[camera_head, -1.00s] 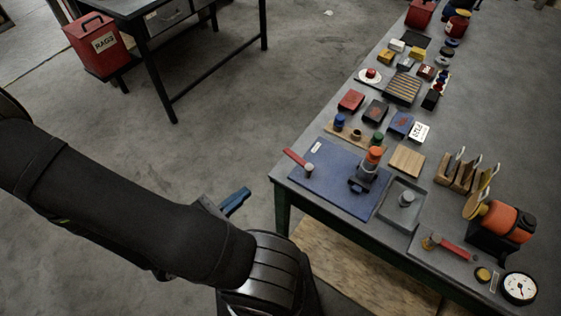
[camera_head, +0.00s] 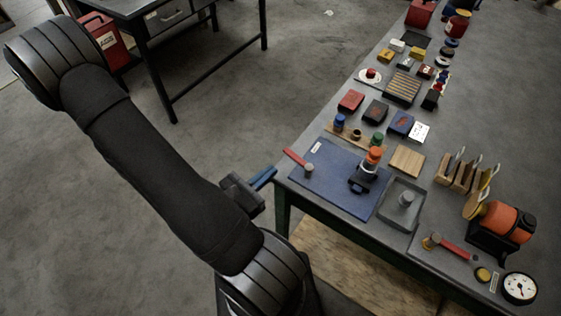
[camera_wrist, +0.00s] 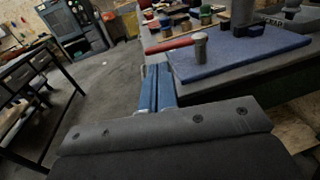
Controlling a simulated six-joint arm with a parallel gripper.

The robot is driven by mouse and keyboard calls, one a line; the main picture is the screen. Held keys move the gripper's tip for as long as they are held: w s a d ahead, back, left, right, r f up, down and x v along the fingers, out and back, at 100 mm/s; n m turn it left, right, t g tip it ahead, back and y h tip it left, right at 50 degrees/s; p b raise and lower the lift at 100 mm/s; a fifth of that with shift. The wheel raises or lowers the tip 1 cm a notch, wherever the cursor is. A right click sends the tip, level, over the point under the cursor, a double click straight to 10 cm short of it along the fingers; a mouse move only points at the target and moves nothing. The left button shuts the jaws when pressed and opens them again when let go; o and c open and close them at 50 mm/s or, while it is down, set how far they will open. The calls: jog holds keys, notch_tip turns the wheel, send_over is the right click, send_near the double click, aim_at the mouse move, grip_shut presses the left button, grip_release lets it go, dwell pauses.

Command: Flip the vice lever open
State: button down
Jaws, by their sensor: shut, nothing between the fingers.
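A red lever (camera_head: 296,158) with a grey round post (camera_head: 309,170) sits at the left corner of a blue mat (camera_head: 330,186) on the bench; its free end reaches past the mat's edge. In the wrist view the red lever (camera_wrist: 170,46) lies just beyond my fingertips. A second red lever (camera_head: 454,249) with a brass pivot is at the bench's near side. I cannot tell which belongs to a vice. My gripper (camera_head: 271,174) has blue fingers close together and empty, beside the bench's left corner. In the wrist view my gripper (camera_wrist: 158,72) points at the bench edge, apart from the lever.
Small boxes, a wooden rack (camera_head: 460,178) and a gauge (camera_head: 519,288) crowd the bench. A dark table (camera_head: 195,50) stands behind; the floor between is clear.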

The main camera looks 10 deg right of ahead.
aim_at(289, 156)
jog(key=shift+x, duration=2.45)
